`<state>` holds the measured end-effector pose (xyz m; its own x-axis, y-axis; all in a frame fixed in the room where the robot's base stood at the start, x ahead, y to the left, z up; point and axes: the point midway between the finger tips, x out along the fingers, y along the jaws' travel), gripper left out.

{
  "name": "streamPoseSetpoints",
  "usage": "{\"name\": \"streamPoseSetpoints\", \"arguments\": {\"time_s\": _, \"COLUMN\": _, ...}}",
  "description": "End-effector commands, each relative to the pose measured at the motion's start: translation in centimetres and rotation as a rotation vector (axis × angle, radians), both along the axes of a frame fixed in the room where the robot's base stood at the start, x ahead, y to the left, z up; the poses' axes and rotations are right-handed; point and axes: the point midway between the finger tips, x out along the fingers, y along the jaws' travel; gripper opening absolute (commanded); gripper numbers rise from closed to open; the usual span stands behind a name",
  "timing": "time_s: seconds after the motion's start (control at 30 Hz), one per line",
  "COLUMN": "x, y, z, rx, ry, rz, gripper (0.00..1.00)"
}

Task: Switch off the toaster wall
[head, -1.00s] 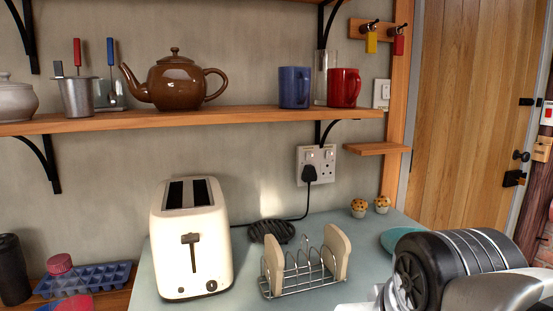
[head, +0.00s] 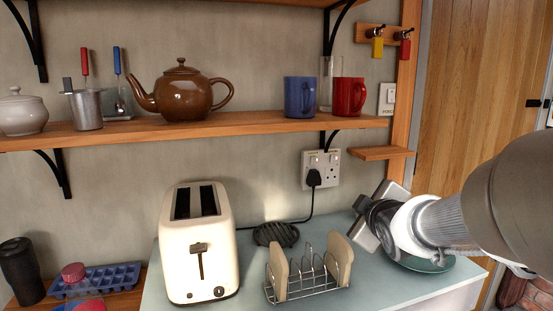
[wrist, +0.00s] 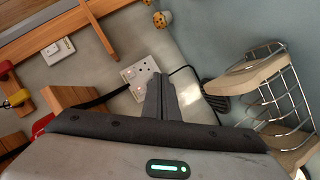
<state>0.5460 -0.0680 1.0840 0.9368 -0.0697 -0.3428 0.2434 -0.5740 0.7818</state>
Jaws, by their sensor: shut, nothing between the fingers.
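The white double wall socket (head: 321,168) is on the wall under the shelf, with a switch above each outlet. A black plug (head: 314,178) sits in its left outlet, and a cord (head: 295,222) runs from it towards the cream toaster (head: 198,245). The switch positions are too small to tell. My gripper (head: 361,204) is shut and empty, right of and below the socket, apart from it. In the wrist view the closed fingers (wrist: 160,84) point towards the socket (wrist: 141,74) and partly overlap it; the plug is hidden or unclear there.
A toast rack (head: 310,285) with bread stands on the counter below, left of my gripper. The shelf (head: 250,127) with mugs and a teapot (head: 182,95) overhangs the socket. A small wooden ledge (head: 382,153) juts out at right. Another switch plate (head: 387,98) is above it.

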Motion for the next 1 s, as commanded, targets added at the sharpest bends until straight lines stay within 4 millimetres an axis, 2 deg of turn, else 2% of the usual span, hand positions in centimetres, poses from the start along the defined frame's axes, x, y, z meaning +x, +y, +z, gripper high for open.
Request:
{"name": "streamPoseSetpoints", "arguments": {"time_s": 0.03, "x": 1.8, "y": -0.2, "z": 0.2, "rx": -0.066, "ry": -0.043, "rz": 0.046, "gripper": 0.0}}
{"name": "streamPoseSetpoints", "arguments": {"time_s": 0.1, "x": 4.0, "y": -0.1, "z": 0.7, "rx": -0.166, "ry": -0.12, "rz": 0.118, "gripper": 0.0}}
{"name": "streamPoseSetpoints", "arguments": {"time_s": 0.2, "x": 6.3, "y": 0.3, "z": 1.1, "rx": -0.295, "ry": -0.231, "rz": 0.212, "gripper": 0.0}}
{"name": "streamPoseSetpoints", "arguments": {"time_s": 0.3, "x": 7.7, "y": 0.9, "z": 1.3, "rx": -0.398, "ry": -0.331, "rz": 0.285, "gripper": 0.0}}
{"name": "streamPoseSetpoints", "arguments": {"time_s": 0.6, "x": 8.7, "y": 1.9, "z": 1.4, "rx": -0.542, "ry": -0.505, "rz": 0.384, "gripper": 0.0}}
{"name": "streamPoseSetpoints", "arguments": {"time_s": 1.0, "x": 8.8, "y": 2.0, "z": 1.5, "rx": -0.548, "ry": -0.515, "rz": 0.388, "gripper": 0.0}}
